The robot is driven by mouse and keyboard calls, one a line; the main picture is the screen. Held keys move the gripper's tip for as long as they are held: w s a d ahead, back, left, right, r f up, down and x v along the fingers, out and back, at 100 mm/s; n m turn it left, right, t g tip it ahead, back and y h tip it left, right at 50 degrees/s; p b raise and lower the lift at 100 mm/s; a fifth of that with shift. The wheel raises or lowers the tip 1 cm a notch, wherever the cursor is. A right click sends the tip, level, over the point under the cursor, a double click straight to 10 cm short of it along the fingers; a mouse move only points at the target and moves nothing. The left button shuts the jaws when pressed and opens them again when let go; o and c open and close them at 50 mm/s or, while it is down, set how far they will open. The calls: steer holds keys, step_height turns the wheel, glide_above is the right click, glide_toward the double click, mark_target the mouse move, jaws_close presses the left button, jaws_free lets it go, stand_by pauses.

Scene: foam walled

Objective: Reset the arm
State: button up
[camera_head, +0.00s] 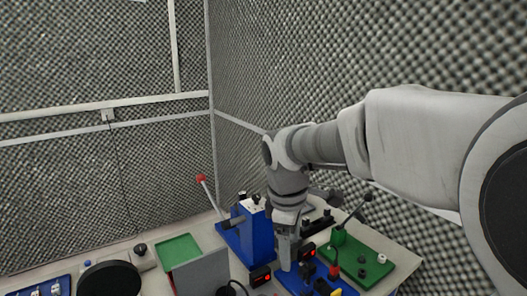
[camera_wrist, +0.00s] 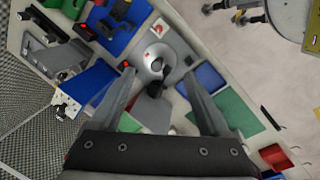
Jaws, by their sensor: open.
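My gripper (camera_head: 287,253) points down over the crowded bench in the head view. In the wrist view my gripper (camera_wrist: 165,108) has its two grey fingers spread wide, with nothing held between them. Below and beyond the fingers is a grey device with a round top and a black knob (camera_wrist: 157,68). I cannot tell its distance from the fingertips. In the head view my forearm hides part of the bench's right side and the wall behind.
A blue press (camera_head: 252,235) with a red-knobbed lever (camera_head: 201,179) stands left of my gripper. A green base (camera_head: 362,262) with a black-knobbed lever is at right. A green tray (camera_head: 179,250) lies at left. Foam walls rise behind the bench (camera_head: 408,262).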

steer(key=s+d+r+m+t, duration=0.1)
steer(key=s+d+m+t, duration=0.1)
steer(key=s+d+m, duration=0.2)
steer(key=s+d+r+m+t+y, duration=0.1)
steer(key=s+d+m, duration=0.3)
steer(key=s+m, duration=0.6)
steer(key=s, duration=0.4)
steer(key=shift+d+r+t, duration=0.15)
steer(key=shift+d+t, duration=0.15)
steer(key=shift+t, duration=0.1)
steer(key=shift+a, duration=0.15)
